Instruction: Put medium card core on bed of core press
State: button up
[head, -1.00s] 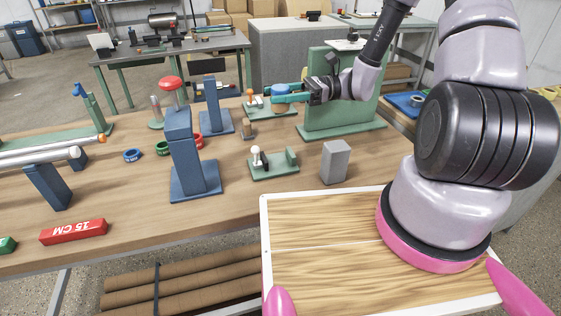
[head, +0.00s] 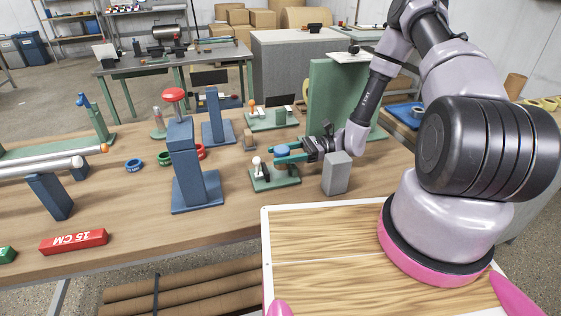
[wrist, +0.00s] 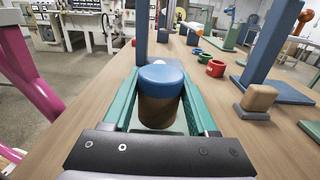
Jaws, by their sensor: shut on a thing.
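My gripper (head: 279,154) is shut on a short brown cylinder with a blue top, which I take to be the card core (wrist: 158,108). Its blue top also shows between the fingers in the head view (head: 283,150). The core is upright, with one green finger on each side. It is over or just behind the small green fixture with a white-knobbed lever (head: 275,180); I cannot tell whether it touches it. A blue press-like stand with a red knob (head: 188,165) is to the left. Which stand is the core press is not clear.
A grey block (head: 337,172) stands close to the right of the green fixture. A tall green panel (head: 333,95) is behind my arm. A second blue stand (head: 217,125), several coloured rings and a red 15 CM block (head: 73,241) are on the table.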

jog(key=shift+f, duration=1.2)
jog(key=shift+f, duration=0.15)
jog(key=shift+f, duration=0.15)
jog(key=o, duration=1.3)
